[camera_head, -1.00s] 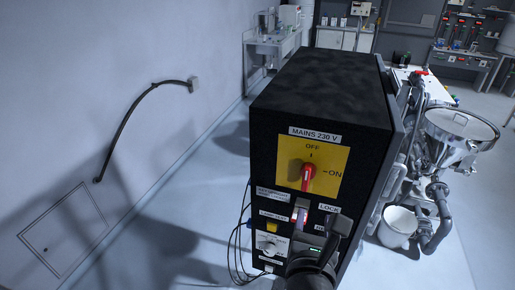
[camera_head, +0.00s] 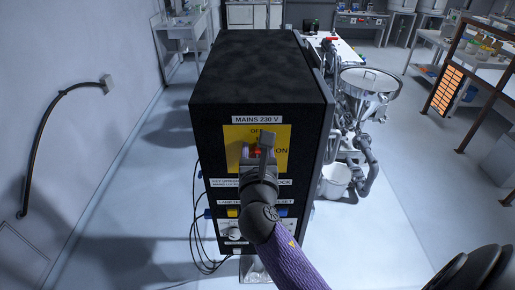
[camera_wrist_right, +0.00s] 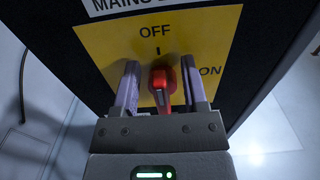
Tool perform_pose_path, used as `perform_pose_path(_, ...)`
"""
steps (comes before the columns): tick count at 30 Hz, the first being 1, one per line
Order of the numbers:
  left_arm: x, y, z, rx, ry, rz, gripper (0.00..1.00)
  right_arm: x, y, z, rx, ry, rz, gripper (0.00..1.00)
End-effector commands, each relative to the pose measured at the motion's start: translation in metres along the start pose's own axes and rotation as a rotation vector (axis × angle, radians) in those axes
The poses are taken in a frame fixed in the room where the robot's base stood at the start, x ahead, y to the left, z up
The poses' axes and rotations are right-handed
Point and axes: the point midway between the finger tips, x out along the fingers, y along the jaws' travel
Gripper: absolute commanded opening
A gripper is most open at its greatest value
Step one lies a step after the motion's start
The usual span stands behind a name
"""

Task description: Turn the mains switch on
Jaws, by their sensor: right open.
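The mains switch is a red rotary handle (camera_wrist_right: 162,80) on a yellow plate (camera_wrist_right: 212,38) marked OFF at the top and ON at the right. The plate also shows in the head view (camera_head: 284,140), on the front of a black cabinet under a MAINS 230 V label. In the right wrist view the handle stands upright, in line with the OFF mark. My right gripper (camera_wrist_right: 160,68) is open, with one finger on each side of the handle and a visible gap to each. In the head view my right gripper (camera_head: 257,143) hides much of the handle. My left gripper is out of view.
The black cabinet (camera_head: 260,65) has more labelled controls below the plate, partly behind my right arm. Dark cables (camera_head: 197,235) hang at its left side. A steel hopper (camera_head: 368,82) and a white bucket (camera_head: 335,181) stand to the right. The floor at left is clear.

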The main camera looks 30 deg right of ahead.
Motion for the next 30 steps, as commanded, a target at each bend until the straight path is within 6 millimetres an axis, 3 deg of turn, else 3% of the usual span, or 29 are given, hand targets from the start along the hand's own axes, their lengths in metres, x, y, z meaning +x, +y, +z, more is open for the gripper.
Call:
perform_pose_path(4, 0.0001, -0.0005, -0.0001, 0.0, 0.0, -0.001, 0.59, -0.0003, 0.0001, -0.0001, 0.0, 0.0, 0.0, 0.54)
perform_pose_path(12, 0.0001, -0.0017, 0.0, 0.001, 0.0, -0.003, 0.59, -0.0005, 0.0002, -0.0001, 0.0, 0.0, 0.001, 0.0)
perform_pose_path(23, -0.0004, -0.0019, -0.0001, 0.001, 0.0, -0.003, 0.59, -0.0006, -0.0003, 0.0, 0.014, 0.0, 0.001, 0.0)
perform_pose_path(30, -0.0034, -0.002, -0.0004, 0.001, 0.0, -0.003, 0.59, -0.0006, -0.0034, 0.0004, 0.118, 0.0, 0.0, 0.0)
